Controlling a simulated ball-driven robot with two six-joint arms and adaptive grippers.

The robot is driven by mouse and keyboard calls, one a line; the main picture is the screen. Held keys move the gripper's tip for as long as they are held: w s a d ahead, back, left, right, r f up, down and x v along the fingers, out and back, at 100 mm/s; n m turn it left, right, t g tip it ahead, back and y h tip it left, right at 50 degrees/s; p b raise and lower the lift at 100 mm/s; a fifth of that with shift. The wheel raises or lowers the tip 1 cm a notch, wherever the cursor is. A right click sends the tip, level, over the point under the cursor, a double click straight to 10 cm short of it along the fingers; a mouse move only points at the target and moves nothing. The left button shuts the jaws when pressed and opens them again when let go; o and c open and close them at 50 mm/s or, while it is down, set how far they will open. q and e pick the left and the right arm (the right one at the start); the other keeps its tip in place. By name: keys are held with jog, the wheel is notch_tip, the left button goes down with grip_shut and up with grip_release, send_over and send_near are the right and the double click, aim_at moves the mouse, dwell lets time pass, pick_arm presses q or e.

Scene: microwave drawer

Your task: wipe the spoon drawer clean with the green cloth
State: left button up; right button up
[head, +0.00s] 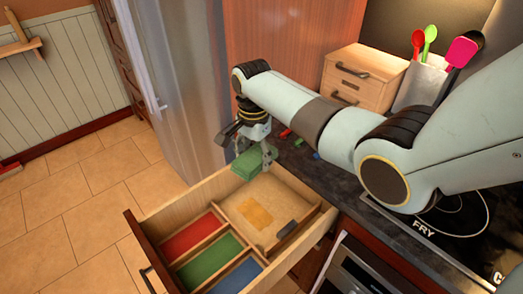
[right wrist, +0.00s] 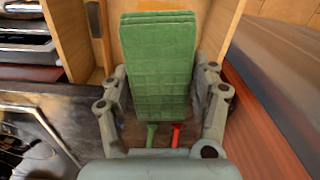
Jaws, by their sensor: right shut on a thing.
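My right gripper (head: 268,155) is shut on the folded green cloth (head: 248,164) and holds it above the far end of the open drawer (head: 160,226). In the right wrist view the cloth (right wrist: 158,65) sits upright between the two fingers. The drawer has a red compartment (head: 190,236), a green one (head: 209,258) and a blue one (head: 238,276). Its larger bare-wood compartment shows a yellow-orange stain (head: 256,213), with the cloth apart from it. A dark grey piece (head: 287,229) lies at that compartment's right side. My left gripper is not in view.
Small red, green and blue items lie on the dark counter behind my right arm, partly hidden. A wooden box with drawers (head: 362,78) and a utensil holder (head: 420,84) stand at the back. A stove (head: 455,214) is at right, a fridge (head: 175,75) behind the drawer.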

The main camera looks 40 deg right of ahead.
jog(key=shift+w+a+f, duration=0.1)
jog(key=shift+a+f, duration=0.1)
jog(key=shift+d+f, duration=0.1)
jog(key=shift+f, duration=0.5)
notch_tip(320, 180, down, 5)
jog(key=b, duration=1.7)
send_near(246, 205)
jog(key=s, duration=0.2)
jog(key=s+f, duration=0.1)
jog(key=s, duration=0.1)
jog(key=shift+s+d+f, duration=0.15)
jog(key=shift+s+d, duration=0.05)
jog(key=shift+s, duration=0.1)
jog(key=w+f+b, duration=0.1)
jog(key=b, duration=0.1)
jog(key=w+f+b, duration=0.1)
jog(key=f+b, duration=0.1)
jog(key=shift+w+a+f, duration=0.15)
jog(key=shift+w+f, duration=0.05)
jog(key=shift+w, duration=0.2)
pick_arm(q)
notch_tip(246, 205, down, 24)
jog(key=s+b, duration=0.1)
jog(key=b, duration=0.1)
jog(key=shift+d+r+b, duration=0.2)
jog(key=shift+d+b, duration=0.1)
pick_arm(e)
jog(key=shift+w+f, duration=0.7)
jog(key=shift+w, duration=0.15)
